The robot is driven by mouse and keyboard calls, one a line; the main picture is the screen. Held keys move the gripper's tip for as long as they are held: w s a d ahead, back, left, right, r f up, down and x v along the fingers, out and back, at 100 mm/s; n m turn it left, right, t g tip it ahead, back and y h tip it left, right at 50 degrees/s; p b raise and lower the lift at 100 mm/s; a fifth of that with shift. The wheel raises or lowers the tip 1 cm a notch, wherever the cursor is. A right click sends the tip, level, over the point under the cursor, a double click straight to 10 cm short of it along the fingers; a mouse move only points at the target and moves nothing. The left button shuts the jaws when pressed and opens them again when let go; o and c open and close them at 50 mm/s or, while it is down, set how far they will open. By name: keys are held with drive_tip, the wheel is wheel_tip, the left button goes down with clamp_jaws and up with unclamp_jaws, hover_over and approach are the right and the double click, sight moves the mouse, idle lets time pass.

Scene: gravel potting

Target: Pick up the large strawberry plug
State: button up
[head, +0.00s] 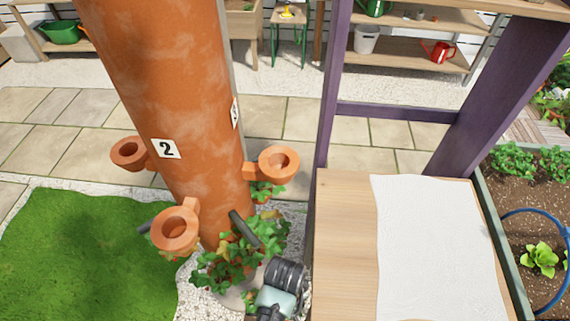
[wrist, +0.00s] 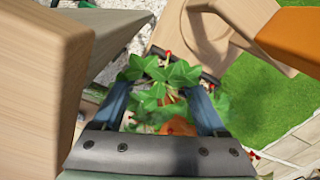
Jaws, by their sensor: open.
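A leafy green strawberry plant (wrist: 172,76) with small red spots of fruit shows between and just beyond the fingers of my gripper (wrist: 160,102) in the wrist view. The fingers are apart, with no clear grip on it. An orange patch (wrist: 178,128) lies below the leaves, partly blurred. In the head view, green strawberry foliage (head: 228,268) clusters at the foot of the orange tower, and my wrist is just right of it. My fingertips are not clear there. I cannot tell which plant is the large plug.
The orange tower (head: 175,100) carries several ring-shaped pockets, one at the front (head: 176,232) and one at the right (head: 278,163). A wooden table (head: 345,250) with a white cloth (head: 435,250) stands close right of my wrist, beside a purple post (head: 325,110). Grass (head: 75,260) lies left.

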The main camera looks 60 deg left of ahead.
drive_tip(key=c, duration=0.8)
drive_tip(key=shift+r, duration=0.1)
